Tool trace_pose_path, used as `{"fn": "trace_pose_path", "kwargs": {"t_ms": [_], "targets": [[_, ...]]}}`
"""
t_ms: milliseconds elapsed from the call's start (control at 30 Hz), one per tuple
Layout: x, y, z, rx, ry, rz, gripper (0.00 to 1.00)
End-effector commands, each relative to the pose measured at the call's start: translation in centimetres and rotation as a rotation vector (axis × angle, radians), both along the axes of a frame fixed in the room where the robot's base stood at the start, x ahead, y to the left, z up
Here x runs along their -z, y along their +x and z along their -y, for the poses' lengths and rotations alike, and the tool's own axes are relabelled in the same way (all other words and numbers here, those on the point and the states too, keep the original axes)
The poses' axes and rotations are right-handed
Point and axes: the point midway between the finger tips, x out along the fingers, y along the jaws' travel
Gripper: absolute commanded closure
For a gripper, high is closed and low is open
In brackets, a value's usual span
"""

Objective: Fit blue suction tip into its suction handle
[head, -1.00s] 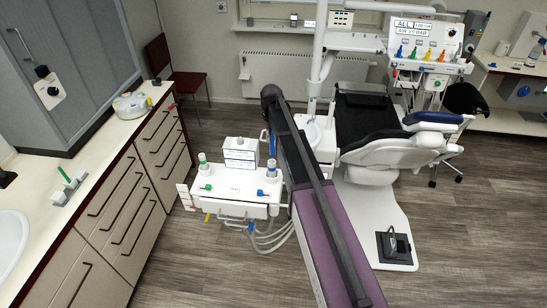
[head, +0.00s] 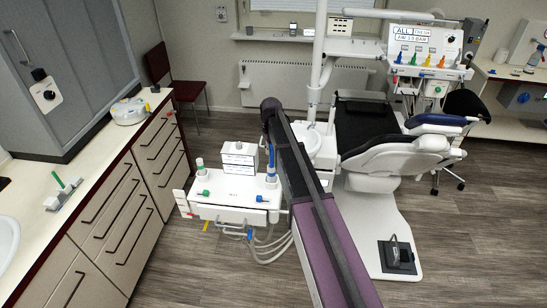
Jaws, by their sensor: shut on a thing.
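The blue suction tip (head: 271,157) is a slim blue piece beside my dark arm, upright just above the right-hand holder on the white cart. My gripper (head: 268,143) is small and mostly hidden by my arm; it is shut on the tip's upper part. The suction handle (head: 271,181), with white and blue parts, stands at the cart's right side directly below the tip. Whether the tip touches the handle or is inside its opening cannot be told at this size. A green-marked handle (head: 200,170) stands at the cart's left side.
The white cart (head: 230,206) has a labelled box (head: 240,156) at its back and hoses (head: 268,246) hanging below. The drawer counter (head: 125,165) is left; the dental chair (head: 390,160) is right. Open floor lies in front.

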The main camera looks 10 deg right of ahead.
Motion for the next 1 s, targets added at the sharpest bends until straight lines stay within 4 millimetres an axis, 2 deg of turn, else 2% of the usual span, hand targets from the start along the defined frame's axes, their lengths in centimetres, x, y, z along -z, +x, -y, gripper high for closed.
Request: {"fn": "trace_pose_path", "kwargs": {"t_ms": [500,900,933,1000], "targets": [[3.6,0.0,-0.1,-0.001,0.0,0.0,0.98],[3.7,0.0,-0.1,-0.002,0.0,0.0,0.98],[3.7,0.0,-0.1,-0.002,0.0,0.0,0.65],[3.7,0.0,-0.1,-0.002,0.0,0.0,0.44]]}}
